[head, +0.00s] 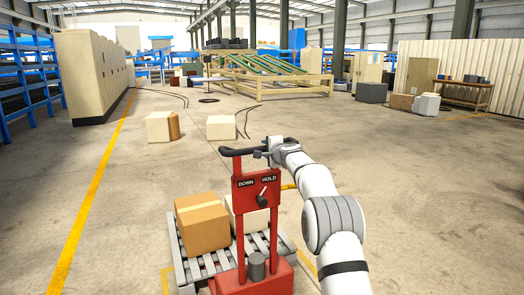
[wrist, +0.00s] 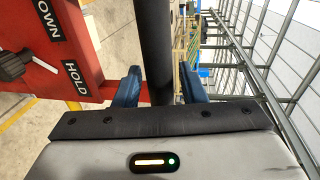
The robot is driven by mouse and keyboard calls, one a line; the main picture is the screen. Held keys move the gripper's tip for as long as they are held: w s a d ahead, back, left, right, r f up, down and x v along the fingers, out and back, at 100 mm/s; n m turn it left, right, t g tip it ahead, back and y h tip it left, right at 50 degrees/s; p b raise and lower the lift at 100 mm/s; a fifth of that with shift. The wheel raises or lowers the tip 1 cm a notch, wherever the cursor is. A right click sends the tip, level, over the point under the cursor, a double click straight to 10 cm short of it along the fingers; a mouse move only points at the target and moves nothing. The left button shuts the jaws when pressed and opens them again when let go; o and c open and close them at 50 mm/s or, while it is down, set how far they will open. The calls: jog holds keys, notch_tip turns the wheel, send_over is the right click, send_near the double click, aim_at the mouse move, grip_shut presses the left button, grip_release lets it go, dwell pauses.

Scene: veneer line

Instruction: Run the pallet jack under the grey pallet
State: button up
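The red pallet jack (head: 255,215) stands in front of me, with a black handle bar (head: 238,151) on top. Its red panel reads DOWN and HOLD above a small lever, which tilts toward the HOLD side. My gripper (head: 264,153) is at the right part of the bar. In the wrist view the bar (wrist: 157,50) runs between the two blue fingers of my gripper (wrist: 160,87), which look closed around it. The grey slatted pallet (head: 190,270) lies just beyond and beside the jack's body. The forks are hidden, so I cannot tell how far under they reach.
A cardboard box (head: 202,224) and a paler box (head: 247,214) sit on the pallet. Two more boxes (head: 159,127) (head: 221,127) lie on the floor ahead. Beige cabinets (head: 90,75) line the left, beyond a yellow line (head: 88,200). Open floor lies right of my arm.

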jog(key=shift+o, duration=0.4)
jog(key=shift+a, duration=0.45)
jog(key=shift+s, duration=0.1)
jog(key=shift+s+d+b, duration=0.2)
jog(key=shift+s+b, duration=0.35)
jog(key=shift+b, duration=0.15)
jog(key=b+v, duration=0.3)
jog(key=v, duration=0.3)
jog(key=shift+s+d, duration=0.2)
jog(key=shift+d, duration=0.05)
jog(key=shift+r, duration=0.15)
